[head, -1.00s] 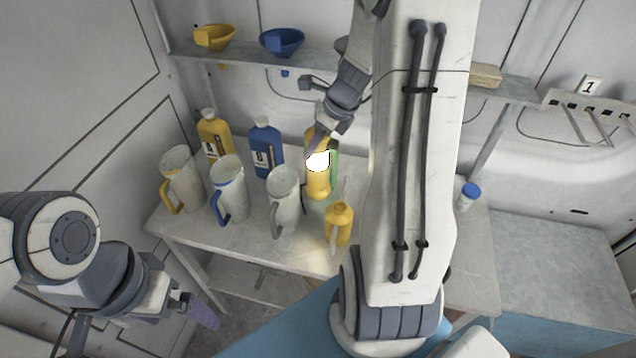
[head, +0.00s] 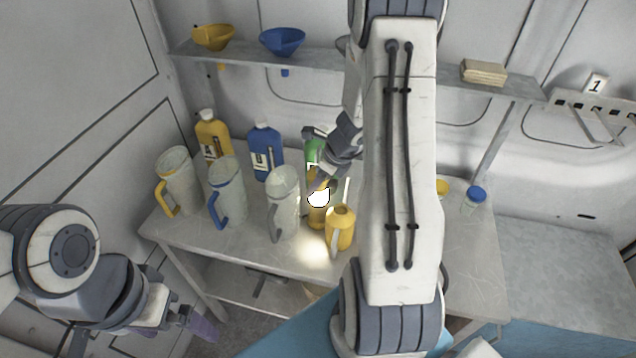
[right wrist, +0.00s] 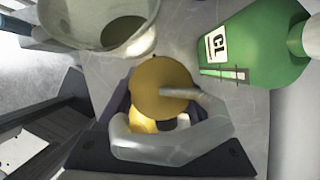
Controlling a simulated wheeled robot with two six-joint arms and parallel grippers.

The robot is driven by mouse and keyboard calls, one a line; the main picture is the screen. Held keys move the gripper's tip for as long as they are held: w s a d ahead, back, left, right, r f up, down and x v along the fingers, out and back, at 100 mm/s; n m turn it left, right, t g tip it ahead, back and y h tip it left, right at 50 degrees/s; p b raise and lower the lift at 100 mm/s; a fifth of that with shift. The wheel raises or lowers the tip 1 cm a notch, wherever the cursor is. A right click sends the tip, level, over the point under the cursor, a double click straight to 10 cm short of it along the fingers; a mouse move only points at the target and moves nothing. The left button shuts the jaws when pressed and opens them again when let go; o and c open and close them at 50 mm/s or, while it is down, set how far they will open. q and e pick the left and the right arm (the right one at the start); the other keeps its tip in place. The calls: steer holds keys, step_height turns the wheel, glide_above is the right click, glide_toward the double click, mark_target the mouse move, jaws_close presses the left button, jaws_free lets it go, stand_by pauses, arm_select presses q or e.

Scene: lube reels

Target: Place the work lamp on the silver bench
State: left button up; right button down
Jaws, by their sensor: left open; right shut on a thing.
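The work lamp (head: 318,198) is yellow with a glowing white face, over the grey-topped bench (head: 205,240) that carries the jugs. My right gripper (head: 322,182) is shut on the lamp from above. In the right wrist view the lamp's round yellow top (right wrist: 160,85) and grey handle sit between the fingers of the right gripper (right wrist: 168,108). Whether its base touches the bench is hidden. My left gripper (head: 195,318) is open and empty, low at the left, off the bench's front edge.
Several clear jugs (head: 283,200) stand left of the lamp. A yellow can (head: 341,230) stands close in front. A green bottle (head: 315,150), a blue bottle (head: 265,150) and a yellow bottle (head: 212,140) stand behind. A shelf (head: 225,56) runs above. Another grey surface (head: 560,255) at right is largely clear.

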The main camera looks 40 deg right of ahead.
steer(key=shift+c, duration=0.4)
jaws_free()
steer(key=shift+f, duration=0.1)
steer(key=p+v, duration=0.2)
steer(key=v, duration=1)
steer(key=shift+p, duration=0.35)
steer(key=shift+d, duration=0.1)
